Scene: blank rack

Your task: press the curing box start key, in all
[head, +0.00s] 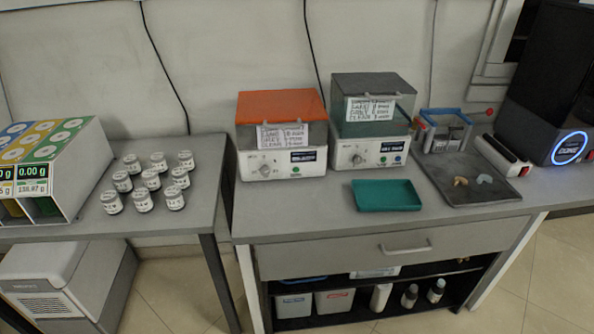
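Two white-based boxes with clear covers stand side by side on the right-hand table. The left box (283,160) has an orange lid, a knob, a small dark display and a green key (295,171). The right box (371,150) has a dark grey lid and a greenish chamber. Its front shows a knob (358,160), a display and small green and blue keys (397,159). Each has a handwritten label that is too small to read surely, so I cannot tell which is the curing box. Neither of my grippers is in view.
A teal tray (386,196) lies before the right box. A dark tray (462,196) with small pieces, a power strip (501,156) and a black machine with a lit blue ring (569,148) are further right. Several jars (151,179) stand on the left table.

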